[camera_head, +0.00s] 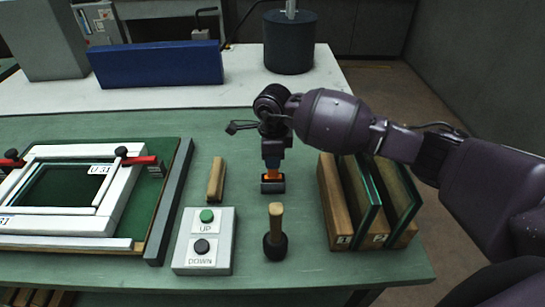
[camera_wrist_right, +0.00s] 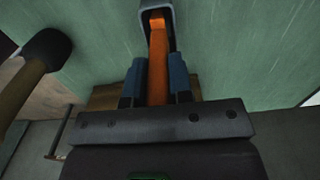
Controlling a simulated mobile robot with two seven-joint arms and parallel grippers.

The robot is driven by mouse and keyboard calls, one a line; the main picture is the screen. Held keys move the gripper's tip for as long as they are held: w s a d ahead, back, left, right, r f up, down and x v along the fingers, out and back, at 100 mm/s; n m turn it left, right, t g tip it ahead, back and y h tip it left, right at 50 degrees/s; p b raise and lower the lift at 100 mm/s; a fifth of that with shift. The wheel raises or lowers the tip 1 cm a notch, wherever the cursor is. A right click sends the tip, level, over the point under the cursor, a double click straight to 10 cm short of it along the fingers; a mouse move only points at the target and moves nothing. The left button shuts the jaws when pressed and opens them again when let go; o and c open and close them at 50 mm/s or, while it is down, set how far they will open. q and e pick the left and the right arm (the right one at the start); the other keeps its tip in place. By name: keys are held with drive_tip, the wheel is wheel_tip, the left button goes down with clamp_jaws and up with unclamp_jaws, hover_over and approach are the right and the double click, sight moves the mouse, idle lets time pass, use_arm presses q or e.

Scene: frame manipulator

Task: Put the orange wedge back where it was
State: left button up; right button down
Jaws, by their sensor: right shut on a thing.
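The orange wedge (camera_head: 272,174) is upright between the fingers of my right gripper (camera_head: 272,163). In the right wrist view the wedge (camera_wrist_right: 158,60) runs between the two blue finger pads of my right gripper (camera_wrist_right: 157,80), which is shut on it. The wedge's far end is within the outline of a small dark open holder (camera_head: 272,187), also visible at the top of the wrist view (camera_wrist_right: 172,13). I cannot tell how deep it sits or whether it touches the bottom. My left gripper is not in view.
A mallet (camera_head: 275,246) stands head down in front of the holder. A wooden block (camera_head: 216,180) and a button box (camera_head: 204,258) are left. A wooden rack (camera_head: 331,208) with glass panes is right; a white frame (camera_head: 117,200) lies far left.

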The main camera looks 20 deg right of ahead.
drive_tip(key=shift+f, duration=0.1)
drive_tip(key=c, duration=1.5)
unclamp_jaws()
drive_tip(key=shift+f, duration=0.1)
drive_tip(key=o, duration=0.5)
drive_tip(key=shift+r, duration=0.55)
wheel_tip(320, 180, up, 11)
drive_tip(key=shift+r+b, duration=0.2)
drive_tip(key=shift+b, duration=0.2)
